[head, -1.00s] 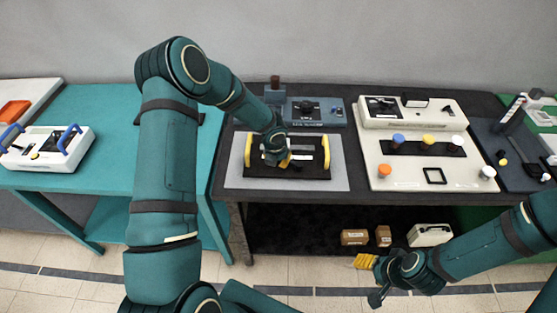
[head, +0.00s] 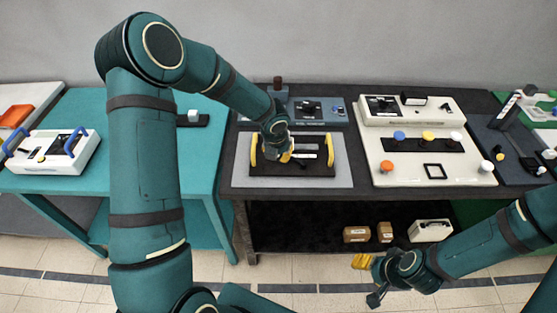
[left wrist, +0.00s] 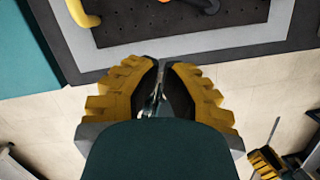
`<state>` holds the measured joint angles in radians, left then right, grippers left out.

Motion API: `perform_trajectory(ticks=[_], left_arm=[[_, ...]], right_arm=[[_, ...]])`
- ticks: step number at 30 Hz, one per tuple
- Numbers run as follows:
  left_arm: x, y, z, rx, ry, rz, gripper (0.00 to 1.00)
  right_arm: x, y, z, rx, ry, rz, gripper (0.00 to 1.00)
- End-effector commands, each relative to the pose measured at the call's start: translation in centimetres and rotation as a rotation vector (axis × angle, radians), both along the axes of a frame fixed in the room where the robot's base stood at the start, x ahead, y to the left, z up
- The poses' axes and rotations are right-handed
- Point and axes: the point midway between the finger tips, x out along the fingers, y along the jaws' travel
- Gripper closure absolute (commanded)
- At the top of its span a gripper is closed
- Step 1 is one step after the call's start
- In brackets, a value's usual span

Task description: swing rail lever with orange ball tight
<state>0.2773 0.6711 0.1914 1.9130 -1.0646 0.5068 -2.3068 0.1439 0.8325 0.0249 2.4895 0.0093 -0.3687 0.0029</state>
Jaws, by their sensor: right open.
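A black board (head: 263,168) with yellow upright handles (head: 333,152) and a pale strip lies on a grey mat on the dark table. My left gripper (head: 284,157) hangs over its left half and hides part of it. In the left wrist view, the left gripper's yellow fingers (left wrist: 160,64) nearly meet, with nothing visible held. A small orange bit (left wrist: 165,1) shows at that view's top edge, cut off; I cannot tell whether it is the lever's ball. No lever is clear in the head view. My right gripper (head: 367,278) is open and empty, low before the table.
A white panel (head: 400,176) with orange, blue, yellow and white knobs stands to the right. A grey-blue box (head: 335,112) stands behind the board. Boxes (head: 357,234) sit on the lower shelf. A teal table (head: 90,105) holds a white case with blue handles (head: 60,160).

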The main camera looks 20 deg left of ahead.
Motion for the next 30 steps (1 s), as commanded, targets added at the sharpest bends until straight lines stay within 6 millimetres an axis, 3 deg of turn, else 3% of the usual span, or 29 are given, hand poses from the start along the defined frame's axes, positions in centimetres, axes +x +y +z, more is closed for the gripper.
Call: perform_trajectory(ticks=[6, 23, 26, 30], left_arm=[[-0.5, 0.1, 1.9, 0.000, 0.001, 0.002, 1.00], [-0.5, 0.0, 2.1, -0.001, 0.002, 0.003, 1.00], [-0.9, -0.5, 1.5, -0.025, 0.009, 0.039, 1.00], [-2.7, -2.9, -0.9, -0.152, 0.049, 0.247, 1.00]], right_arm=[[-0.1, 0.0, 0.4, 0.001, 0.000, 0.001, 0.45], [0.0, 0.0, 0.4, 0.001, 0.001, 0.000, 0.45], [-0.1, 0.0, 0.3, 0.001, 0.001, 0.000, 0.45], [-0.1, 0.0, -0.4, 0.001, 0.002, 0.002, 0.45]])
